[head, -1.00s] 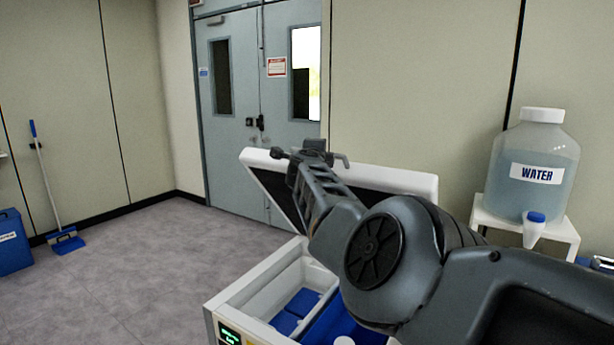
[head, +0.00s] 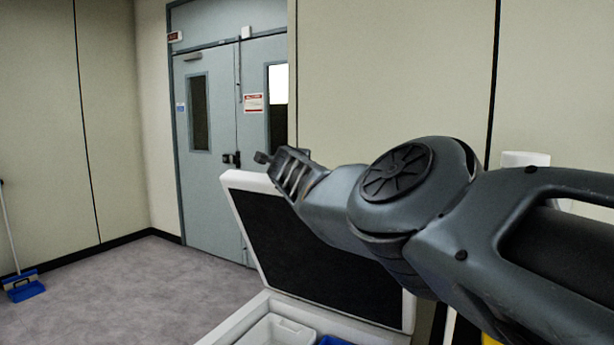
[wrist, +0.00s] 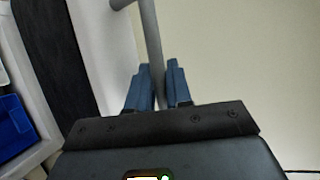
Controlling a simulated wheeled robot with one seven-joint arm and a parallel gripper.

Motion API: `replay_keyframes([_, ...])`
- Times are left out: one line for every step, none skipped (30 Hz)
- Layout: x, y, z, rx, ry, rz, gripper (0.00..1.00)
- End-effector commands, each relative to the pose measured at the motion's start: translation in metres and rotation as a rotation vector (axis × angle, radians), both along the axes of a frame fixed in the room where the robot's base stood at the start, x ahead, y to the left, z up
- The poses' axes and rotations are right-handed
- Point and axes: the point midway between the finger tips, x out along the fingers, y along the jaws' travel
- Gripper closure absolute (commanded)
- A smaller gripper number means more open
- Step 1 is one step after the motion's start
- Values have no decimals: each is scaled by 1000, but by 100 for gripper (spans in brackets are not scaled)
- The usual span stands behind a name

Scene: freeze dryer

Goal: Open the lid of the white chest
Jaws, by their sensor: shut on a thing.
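The white chest (head: 240,326) is at the bottom of the head view, with its lid (head: 285,245) standing raised and tilted back, dark inner panel showing. In the wrist view, the lid's white edge (wrist: 103,50) is left of my gripper. My gripper (wrist: 158,85) is shut on a grey bar handle (wrist: 151,35), which passes between its blue fingers. In the head view, my gripper (head: 275,160) is at the lid's top edge, its fingers mostly hidden by its own body. My arm covers part of the lid.
Inside the chest are a white bin (head: 275,330) and a blue bin (head: 334,340). Grey double doors (head: 215,130) stand behind. A blue-and-white broom (head: 22,288) leans at the far left. The floor (head: 130,295) left of the chest is clear.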

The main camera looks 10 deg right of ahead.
Motion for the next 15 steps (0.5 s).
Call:
replay_keyframes([0,-5,1,0,2,-9,100])
replay_keyframes([0,-5,1,0,2,-9,100])
replay_keyframes([0,-5,1,0,2,-9,100])
replay_keyframes([0,-5,2,0,2,-9,100])
replay_keyframes([0,-5,2,0,1,-9,100])
replay_keyframes([0,-5,2,0,1,-9,100])
replay_keyframes([0,-6,2,-1,1,-9,100])
replay_keyframes([0,-6,2,-2,0,-9,100])
replay_keyframes([0,-6,2,-2,0,-10,100])
replay_keyframes([0,-6,2,-2,0,-10,100])
replay_keyframes([0,-6,3,-2,0,-10,100])
replay_keyframes([0,-6,3,-2,-1,-9,77])
replay_keyframes([0,-5,3,-2,-1,-9,74])
replay_keyframes([0,-5,3,-2,-1,-8,71])
replay_keyframes([0,-4,3,-2,-1,-7,67])
